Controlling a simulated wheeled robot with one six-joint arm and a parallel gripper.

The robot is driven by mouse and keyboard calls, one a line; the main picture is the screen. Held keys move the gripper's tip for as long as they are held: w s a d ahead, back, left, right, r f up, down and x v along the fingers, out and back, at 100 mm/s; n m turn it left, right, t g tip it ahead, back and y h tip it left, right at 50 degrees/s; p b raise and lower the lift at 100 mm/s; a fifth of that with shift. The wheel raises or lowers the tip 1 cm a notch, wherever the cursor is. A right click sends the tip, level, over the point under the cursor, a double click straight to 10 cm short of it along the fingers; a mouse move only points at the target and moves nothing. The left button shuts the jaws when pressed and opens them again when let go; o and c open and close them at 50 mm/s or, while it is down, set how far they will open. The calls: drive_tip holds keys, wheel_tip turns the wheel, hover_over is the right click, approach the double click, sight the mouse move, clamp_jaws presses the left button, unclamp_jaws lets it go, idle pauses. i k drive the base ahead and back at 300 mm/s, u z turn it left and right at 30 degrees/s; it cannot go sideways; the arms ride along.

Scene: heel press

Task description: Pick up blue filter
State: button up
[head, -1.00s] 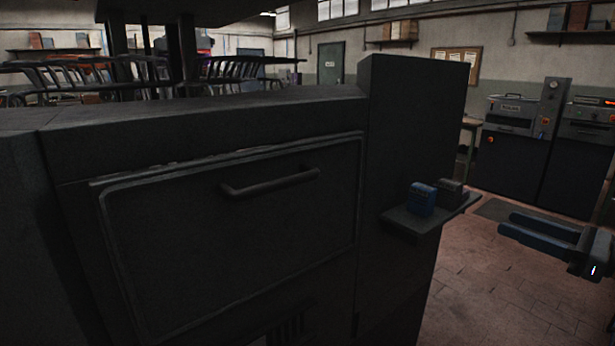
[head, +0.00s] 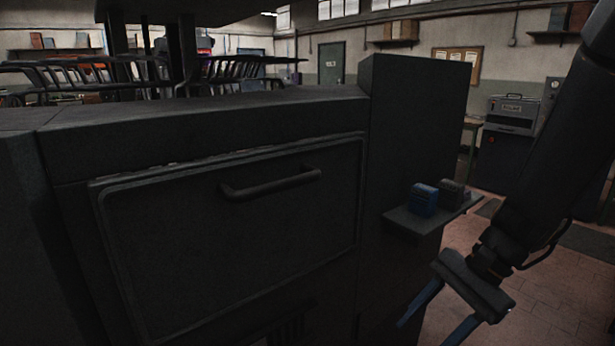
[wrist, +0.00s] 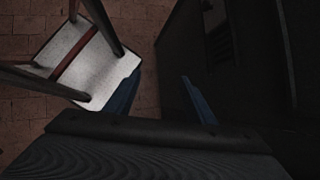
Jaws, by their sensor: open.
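The blue filter (head: 423,199) is a small blue block standing on a dark shelf (head: 408,221) fixed to the side of the big dark machine. My gripper (head: 437,322) has two blue fingers, spread apart and empty. In the head view it hangs below and to the right of the shelf, pointing down. In the wrist view my fingers (wrist: 165,103) show apart, with floor and the machine's dark side beyond them. The blue filter is not visible in the wrist view.
A dark grey block (head: 452,193) stands close beside the blue filter on the shelf. The dark machine (head: 230,240) with a handle fills the left and middle. In the wrist view a pale seat-like surface (wrist: 88,68) with dark legs is at upper left. Tiled floor is open on the right.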

sight(423, 198)
drive_tip(key=z, duration=0.75)
drive_tip(key=i, duration=0.25)
drive_tip(key=u, duration=0.95)
drive_tip(key=k, duration=1.3)
drive_tip(key=u, duration=0.05)
